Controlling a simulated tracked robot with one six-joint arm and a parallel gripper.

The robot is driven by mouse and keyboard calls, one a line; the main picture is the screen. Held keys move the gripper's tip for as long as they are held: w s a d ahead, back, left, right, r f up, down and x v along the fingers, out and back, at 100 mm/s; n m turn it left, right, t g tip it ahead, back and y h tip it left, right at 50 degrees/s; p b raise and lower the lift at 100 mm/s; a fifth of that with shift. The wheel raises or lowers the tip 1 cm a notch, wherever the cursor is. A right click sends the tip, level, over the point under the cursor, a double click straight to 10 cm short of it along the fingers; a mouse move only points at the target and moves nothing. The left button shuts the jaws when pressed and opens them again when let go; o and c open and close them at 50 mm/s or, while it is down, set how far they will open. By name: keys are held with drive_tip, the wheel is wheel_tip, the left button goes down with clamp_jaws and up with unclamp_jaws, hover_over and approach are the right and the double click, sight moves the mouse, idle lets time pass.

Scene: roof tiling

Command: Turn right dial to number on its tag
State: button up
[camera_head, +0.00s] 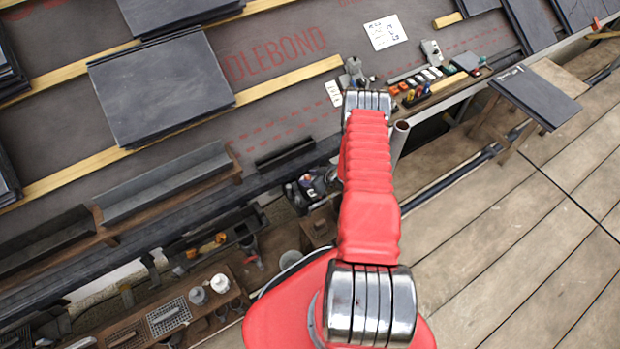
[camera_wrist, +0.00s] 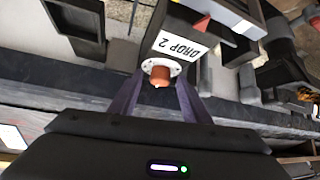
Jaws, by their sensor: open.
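In the wrist view, a dial (camera_wrist: 160,74) shows a white round face with small marks and an orange-brown knob in its middle. A white tag (camera_wrist: 180,45) reading "DROP 2" is on the grey housing just behind it. My gripper (camera_wrist: 157,84) is open, with its two dark fingers on either side of the dial. I cannot tell whether the fingers touch it. The dial's marks are too small to read, and I cannot tell whether this is the right dial. In the head view, my arm hides the gripper and the dial cannot be made out.
In the head view, dark tiles (camera_head: 160,85) lie on wooden battens at the left. A cluttered tool tray (camera_head: 445,88) sits at upper right, near a white sheet (camera_head: 385,32). A plank deck (camera_head: 520,240) lies open at lower right. Dark parts crowd both sides of the wrist view.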

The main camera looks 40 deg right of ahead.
drive_tip(key=shift+c, duration=0.4)
drive_tip(key=c, duration=1)
drive_tip(key=shift+o, duration=0.2)
drive_tip(key=shift+d+n+y, duration=0.1)
drive_tip(key=shift+n+y, duration=0.3)
drive_tip(key=shift+n, duration=0.1)
drive_tip(key=shift+d+n+g+y, duration=0.2)
drive_tip(key=shift+n+g+y, duration=0.3)
drive_tip(key=shift+n+y, duration=0.55)
drive_tip(key=shift+w+d+n+g+y, duration=0.15)
drive_tip(key=shift+n+g+y, duration=0.35)
drive_tip(key=shift+n, duration=0.65)
drive_tip(key=shift+w+n+g+y, duration=0.1)
drive_tip(key=shift+n+g+y, duration=0.4)
drive_tip(key=shift+n, duration=0.6)
drive_tip(key=o, duration=1)
